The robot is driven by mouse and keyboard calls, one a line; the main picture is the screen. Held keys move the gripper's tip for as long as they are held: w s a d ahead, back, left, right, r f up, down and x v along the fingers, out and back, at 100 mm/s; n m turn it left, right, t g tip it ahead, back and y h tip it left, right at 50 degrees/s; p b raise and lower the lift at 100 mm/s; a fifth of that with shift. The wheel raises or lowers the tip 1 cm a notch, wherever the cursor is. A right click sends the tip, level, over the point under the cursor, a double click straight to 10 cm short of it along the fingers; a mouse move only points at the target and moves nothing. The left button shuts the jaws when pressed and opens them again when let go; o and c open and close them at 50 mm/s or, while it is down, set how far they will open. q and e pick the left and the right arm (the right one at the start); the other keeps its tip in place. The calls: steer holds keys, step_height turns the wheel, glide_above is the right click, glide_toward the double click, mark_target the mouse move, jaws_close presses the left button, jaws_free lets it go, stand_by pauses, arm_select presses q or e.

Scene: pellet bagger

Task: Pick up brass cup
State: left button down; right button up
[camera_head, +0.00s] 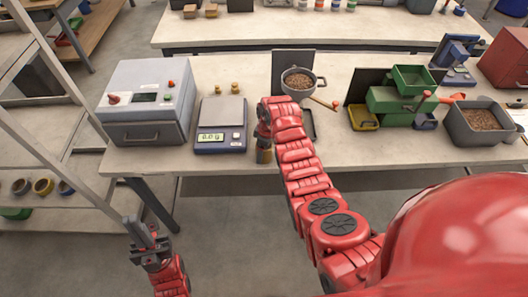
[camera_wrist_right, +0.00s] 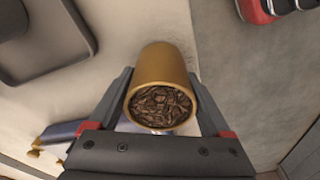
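The brass cup (camera_wrist_right: 165,65) shows large in the right wrist view, with brown pellets in its open mouth. My right gripper (camera_wrist_right: 161,85) has one finger against each side of it and is shut on it. In the head view the cup (camera_head: 264,154) shows below my right gripper (camera_head: 264,138) at the table's front edge, partly hidden by the gripper. I cannot tell whether it touches the table.
A scale (camera_head: 221,112) reading about 0.0 and a grey machine (camera_head: 150,100) stand left of the cup. A pot of pellets (camera_head: 300,82) stands behind my right arm. A green device (camera_head: 398,98) and a grey pellet bin (camera_head: 470,122) stand right. A shelf rack (camera_head: 50,130) is at far left.

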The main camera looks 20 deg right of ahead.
steer(key=c, duration=1)
